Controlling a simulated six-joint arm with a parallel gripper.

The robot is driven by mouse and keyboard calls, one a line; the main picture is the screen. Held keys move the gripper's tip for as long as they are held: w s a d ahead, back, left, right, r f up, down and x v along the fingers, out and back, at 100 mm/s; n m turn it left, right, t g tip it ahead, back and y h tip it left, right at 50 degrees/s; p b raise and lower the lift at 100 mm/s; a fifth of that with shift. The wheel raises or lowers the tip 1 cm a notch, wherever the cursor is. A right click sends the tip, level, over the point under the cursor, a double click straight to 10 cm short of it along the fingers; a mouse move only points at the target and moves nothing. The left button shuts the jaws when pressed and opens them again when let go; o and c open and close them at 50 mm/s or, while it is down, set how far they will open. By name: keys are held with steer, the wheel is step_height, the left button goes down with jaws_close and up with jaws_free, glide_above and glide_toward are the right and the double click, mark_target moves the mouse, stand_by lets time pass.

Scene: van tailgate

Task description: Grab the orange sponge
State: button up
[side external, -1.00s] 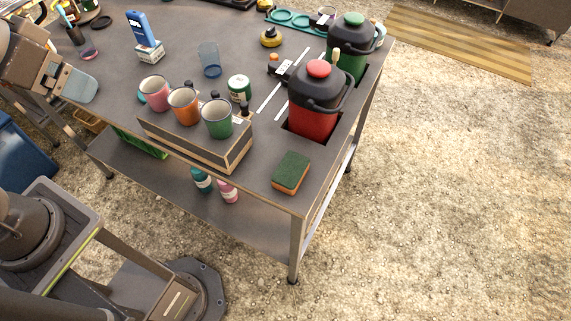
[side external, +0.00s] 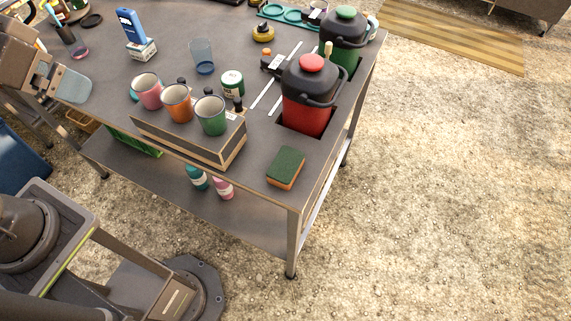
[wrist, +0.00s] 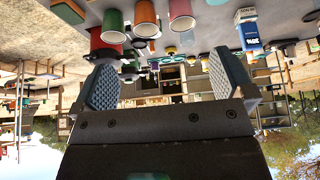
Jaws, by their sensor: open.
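The orange sponge (side external: 286,167) has a dark green top and an orange lower layer. It lies flat near the front right corner of the grey table (side external: 180,60) in the side external view. My gripper (side external: 72,86) is at the table's left edge, far left of the sponge, with the cups and box between them. In the wrist view my gripper (wrist: 166,84) shows two blue-grey ridged pads wide apart with nothing between them.
A box (side external: 190,137) bearing several cups stands left of the sponge. A red jug (side external: 308,98) sits in a cutout behind the sponge, with a green jug (side external: 345,38) further back. A clear cup (side external: 202,57) and a green-white can (side external: 232,83) stand mid-table.

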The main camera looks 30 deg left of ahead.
steer(key=shift+r, duration=0.1)
steer(key=m+g+y, duration=0.4)
steer(key=m+g, duration=0.2)
steer(key=m, duration=1.2)
glide_above(287, 164)
steer(key=d, duration=0.5)
step_height(287, 164, down, 15)
steer(key=x, duration=1.3)
steer(key=shift+w+a, duration=0.2)
steer(key=shift+a, duration=0.25)
